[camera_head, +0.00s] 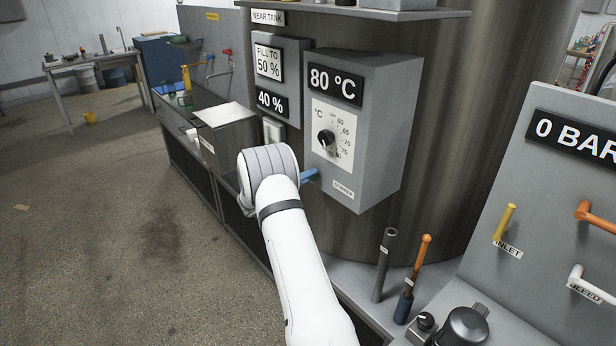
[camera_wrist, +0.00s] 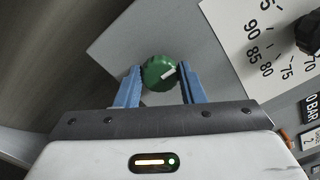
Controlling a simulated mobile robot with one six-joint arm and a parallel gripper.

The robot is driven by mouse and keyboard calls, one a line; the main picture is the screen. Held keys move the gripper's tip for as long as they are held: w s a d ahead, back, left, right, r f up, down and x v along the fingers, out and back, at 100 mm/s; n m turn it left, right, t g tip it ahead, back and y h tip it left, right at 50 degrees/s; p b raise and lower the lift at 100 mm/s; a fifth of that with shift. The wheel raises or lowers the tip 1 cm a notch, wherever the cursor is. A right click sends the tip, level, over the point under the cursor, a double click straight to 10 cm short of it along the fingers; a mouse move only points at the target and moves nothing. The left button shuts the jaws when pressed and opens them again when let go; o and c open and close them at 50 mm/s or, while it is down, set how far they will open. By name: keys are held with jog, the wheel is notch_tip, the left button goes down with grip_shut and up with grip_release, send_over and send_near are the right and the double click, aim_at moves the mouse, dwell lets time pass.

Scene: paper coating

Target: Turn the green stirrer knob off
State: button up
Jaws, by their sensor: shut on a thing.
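The green stirrer knob (camera_wrist: 160,73) shows in the wrist view, round with a white pointer mark that slants toward the upper right. My gripper (camera_wrist: 160,80) has its two blue fingers on either side of the knob and is shut on it. In the head view my gripper (camera_head: 311,175) reaches the lower left of the grey control box (camera_head: 386,130). The knob is hidden there behind my arm. A label reading STIRRER (camera_head: 343,190) is on the lower front of the box.
A black temperature knob (camera_head: 326,138) with a printed dial sits just above, under an 80 °C display (camera_head: 335,85). A 40 % display (camera_head: 272,102) is to the left. A grey panel (camera_head: 500,225) with handles stands at the right. Open floor (camera_head: 120,230) lies left.

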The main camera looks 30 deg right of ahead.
dwell(0.4)
jog(key=o, duration=1)
jog(key=shift+a, duration=0.1)
jog(key=shift+s+a+b, duration=0.15)
jog(key=shift+a+b, duration=0.2)
jog(key=shift+a, duration=0.95)
jog(key=shift+s+a+b, duration=0.2)
jog(key=shift+a+b, duration=0.2)
jog(key=shift+a, duration=0.85)
jog(key=shift+s+a+b, duration=0.15)
jog(key=shift+a+b, duration=0.2)
jog(key=shift+a, duration=0.95)
